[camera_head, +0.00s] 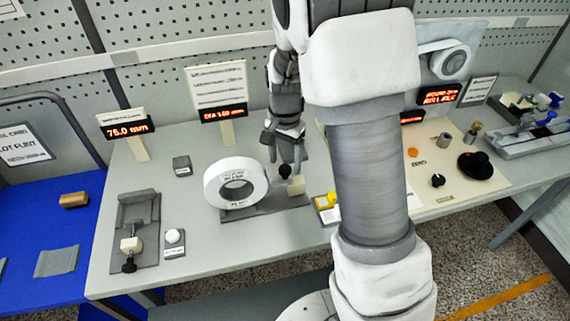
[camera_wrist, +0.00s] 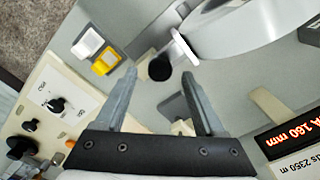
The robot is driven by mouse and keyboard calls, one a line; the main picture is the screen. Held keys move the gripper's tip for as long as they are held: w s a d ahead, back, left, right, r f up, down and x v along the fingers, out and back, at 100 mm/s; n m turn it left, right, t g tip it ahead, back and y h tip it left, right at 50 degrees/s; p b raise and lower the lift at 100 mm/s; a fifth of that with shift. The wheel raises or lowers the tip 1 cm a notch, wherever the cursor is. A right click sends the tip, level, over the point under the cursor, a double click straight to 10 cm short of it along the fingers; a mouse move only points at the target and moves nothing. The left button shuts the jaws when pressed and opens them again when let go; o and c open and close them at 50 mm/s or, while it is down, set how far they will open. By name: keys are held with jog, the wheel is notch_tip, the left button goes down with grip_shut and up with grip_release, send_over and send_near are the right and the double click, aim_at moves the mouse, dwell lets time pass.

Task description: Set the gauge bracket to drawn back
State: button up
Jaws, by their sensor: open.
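A white ring-shaped roll (camera_head: 212,186) stands on a dark grey base plate (camera_head: 245,213). At the plate's right end is a cream block (camera_head: 296,187) with a black knob (camera_head: 285,171), which I take for the gauge bracket. In the wrist view the black knob (camera_wrist: 160,68) lies just past and between my fingertips, close to the white roll (camera_wrist: 245,30). My gripper (camera_head: 288,158) is open, pointing down over the knob. Contact cannot be told. My gripper also shows in the wrist view (camera_wrist: 156,82) with nothing clearly held.
A similar slide (camera_head: 148,215) with a cream block and black knob lies at the left, beside a white button (camera_head: 173,237). A yellow button (camera_head: 326,200) is right of the roll. A control panel (camera_head: 450,195) with knobs lies further right. My arm hides the middle.

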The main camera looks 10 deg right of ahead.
jog(key=shift+f, duration=0.95)
jog(key=shift+c, duration=0.2)
grip_shut()
dwell(0.6)
